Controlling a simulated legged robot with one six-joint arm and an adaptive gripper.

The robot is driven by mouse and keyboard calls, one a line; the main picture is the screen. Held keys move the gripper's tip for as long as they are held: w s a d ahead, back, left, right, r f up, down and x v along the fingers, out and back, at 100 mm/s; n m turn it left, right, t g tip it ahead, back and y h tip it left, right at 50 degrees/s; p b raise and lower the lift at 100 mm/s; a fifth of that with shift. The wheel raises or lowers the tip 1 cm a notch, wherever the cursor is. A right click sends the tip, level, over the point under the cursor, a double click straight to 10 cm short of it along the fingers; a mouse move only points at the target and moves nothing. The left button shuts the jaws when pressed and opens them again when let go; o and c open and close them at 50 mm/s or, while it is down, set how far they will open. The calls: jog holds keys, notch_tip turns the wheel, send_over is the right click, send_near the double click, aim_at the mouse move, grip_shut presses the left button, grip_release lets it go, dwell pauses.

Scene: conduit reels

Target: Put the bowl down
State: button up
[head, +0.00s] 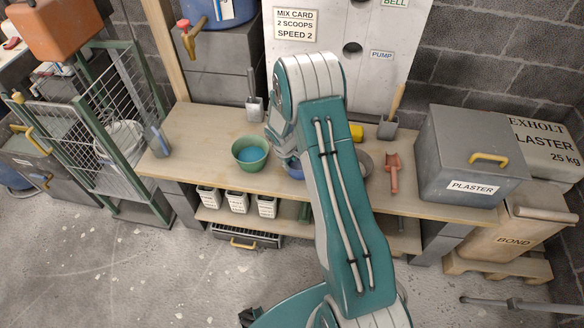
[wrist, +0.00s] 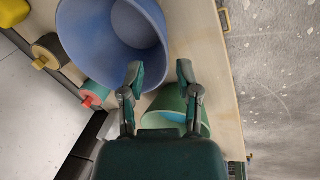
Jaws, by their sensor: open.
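A blue bowl (wrist: 105,50) fills the upper part of the wrist view, just beyond my fingertips. It looks empty inside. In the head view only a small piece of the blue bowl (head: 294,172) shows on the bench behind my arm. My gripper (wrist: 159,70) is open, its two fingers apart near the bowl's rim with nothing between them. I cannot tell whether a fingertip touches the rim. A green bowl (head: 250,152) with blue contents stands on the bench to the left of my arm. The green bowl (wrist: 168,103) also shows below and behind the fingers in the wrist view.
The wooden bench (head: 205,130) has free room left of the green bowl. A red scoop (head: 393,172), a grey plaster box (head: 470,150) and a scoop with a wooden handle (head: 388,128) are to the right. White tubs (head: 237,202) sit on the shelf below. A wire cart (head: 115,130) stands left.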

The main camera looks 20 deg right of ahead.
jog(key=s+a+r+m+t, duration=0.15)
jog(key=s+r, duration=0.25)
jog(key=r, duration=0.6)
jog(key=s+a+r+m, duration=0.1)
jog(key=s+a+r, duration=0.25)
jog(key=r, duration=0.65)
jog(key=s+a+r+m+t, duration=0.1)
jog(key=s+r, duration=0.3)
jog(key=r, duration=0.6)
jog(key=s+a+r+m+t+y, duration=0.1)
jog(key=s+r, duration=0.3)
jog(key=s, duration=0.5)
jog(key=s+a+r+m+y, duration=0.1)
jog(key=s+a+r, duration=0.2)
jog(key=s, duration=0.6)
jog(key=shift+s+a+r+t, duration=0.35)
jog(key=shift+a, duration=0.3)
jog(key=shift+m, duration=0.25)
